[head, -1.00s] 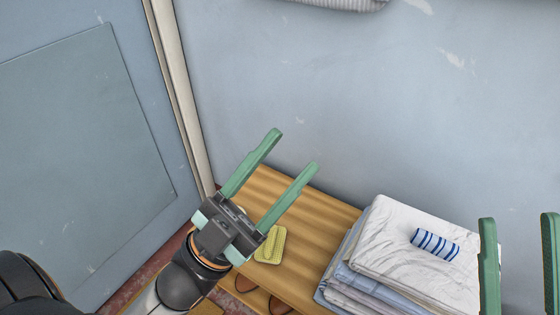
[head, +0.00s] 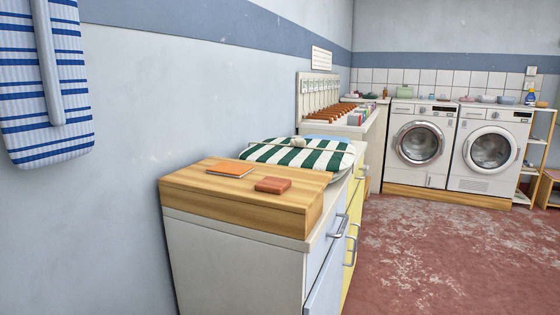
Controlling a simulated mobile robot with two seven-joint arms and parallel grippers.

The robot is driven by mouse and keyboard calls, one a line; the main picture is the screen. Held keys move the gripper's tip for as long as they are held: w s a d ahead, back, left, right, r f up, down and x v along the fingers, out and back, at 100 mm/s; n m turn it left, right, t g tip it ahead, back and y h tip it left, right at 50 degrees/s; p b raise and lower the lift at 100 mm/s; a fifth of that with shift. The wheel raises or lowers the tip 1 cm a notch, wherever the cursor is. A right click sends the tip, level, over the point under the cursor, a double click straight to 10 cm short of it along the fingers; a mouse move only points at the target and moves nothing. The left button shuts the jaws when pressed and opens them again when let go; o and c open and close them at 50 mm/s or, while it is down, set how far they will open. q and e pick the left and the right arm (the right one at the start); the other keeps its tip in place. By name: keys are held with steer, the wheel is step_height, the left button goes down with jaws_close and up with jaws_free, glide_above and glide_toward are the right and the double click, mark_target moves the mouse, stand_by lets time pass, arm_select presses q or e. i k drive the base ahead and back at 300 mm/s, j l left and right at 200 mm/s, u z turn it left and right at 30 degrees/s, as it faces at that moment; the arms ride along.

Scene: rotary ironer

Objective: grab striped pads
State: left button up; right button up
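A green-and-white striped pad (head: 298,153) lies on the cabinet top, behind a wooden block. It looks round and cushion-like, with a thin cord and a small pale knob on top. Something pale is under its edge, and a light blue piece shows behind it. I cannot tell whether it is one pad or a stack. Neither of my grippers is in view.
A wooden block (head: 250,205) bears an orange booklet (head: 230,171) and a reddish-brown block (head: 272,185). The white cabinet (head: 235,262) has metal handles. A blue-striped ironing board (head: 45,90) hangs at left. Washing machines (head: 420,143) stand behind; the red floor (head: 430,255) is open.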

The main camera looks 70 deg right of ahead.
mark_target(337, 158)
steer(key=z, duration=2.4)
